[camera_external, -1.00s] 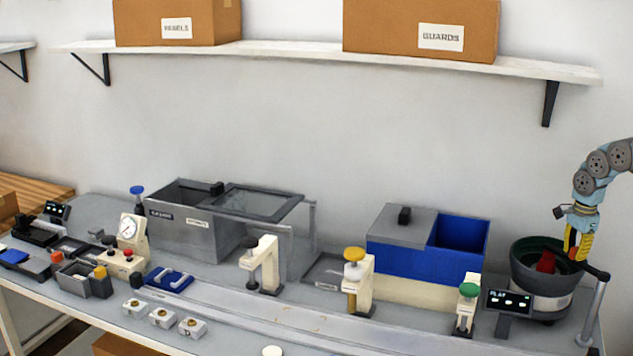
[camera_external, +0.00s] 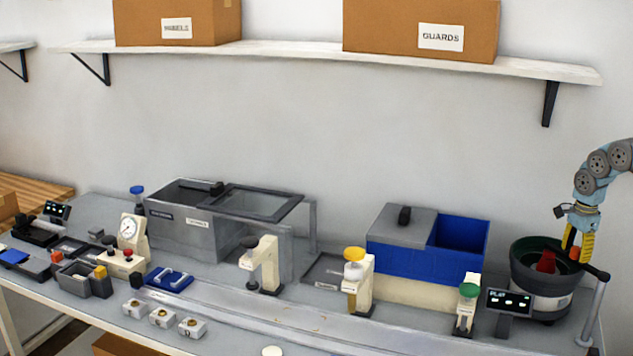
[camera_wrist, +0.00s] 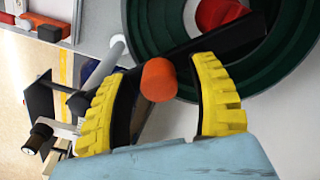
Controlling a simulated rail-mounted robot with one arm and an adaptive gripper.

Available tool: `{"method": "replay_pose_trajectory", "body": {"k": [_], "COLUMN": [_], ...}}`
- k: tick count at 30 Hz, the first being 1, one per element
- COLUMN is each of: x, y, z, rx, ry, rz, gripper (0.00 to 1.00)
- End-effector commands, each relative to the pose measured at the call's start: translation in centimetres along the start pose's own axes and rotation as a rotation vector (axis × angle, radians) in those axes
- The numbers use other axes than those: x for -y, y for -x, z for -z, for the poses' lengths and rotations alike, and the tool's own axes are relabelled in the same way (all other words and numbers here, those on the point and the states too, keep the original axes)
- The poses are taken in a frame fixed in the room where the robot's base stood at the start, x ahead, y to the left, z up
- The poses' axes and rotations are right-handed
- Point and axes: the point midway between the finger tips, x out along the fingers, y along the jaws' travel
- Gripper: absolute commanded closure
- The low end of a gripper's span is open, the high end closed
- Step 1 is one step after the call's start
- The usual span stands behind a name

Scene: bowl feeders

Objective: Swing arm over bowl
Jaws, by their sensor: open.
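The bowl feeder (camera_external: 541,297) stands at the right end of the bench, a dark bowl with a green inside and a red centre. The wrist view shows its green stepped inside (camera_wrist: 145,45). The swing arm, a dark bar (camera_wrist: 225,38), overlaps the bowl's rim and inside in that view. Its orange knob (camera_wrist: 158,80) lies between my gripper's yellow fingers (camera_wrist: 163,72), with visible space beside the right finger. My gripper (camera_external: 578,252) is open at the bowl's right side. Contact with the knob is unclear.
A grey post (camera_external: 594,312) stands close to the bowl's right. A small display (camera_external: 508,301) and a green-topped fixture (camera_external: 467,302) stand to the left. A blue bin (camera_external: 462,248) is behind.

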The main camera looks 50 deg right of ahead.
Motion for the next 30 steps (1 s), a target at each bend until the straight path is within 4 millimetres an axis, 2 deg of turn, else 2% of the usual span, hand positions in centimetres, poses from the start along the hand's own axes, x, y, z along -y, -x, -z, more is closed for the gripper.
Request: {"method": "replay_pose_trajectory", "body": {"k": [5, 18, 24, 30], "x": [0.1, 0.1, 0.1, 0.0], "y": [1.5, 9.5, 11.4, 11.9], "z": [-0.1, -0.1, 0.0, 0.0], "rx": [0.003, 0.002, 0.0, 0.0], "ry": [0.0, 0.0, 0.0, 0.0], "rz": [0.004, 0.006, 0.002, 0.0], "gripper": [0.4, 0.4, 0.4, 0.4]}}
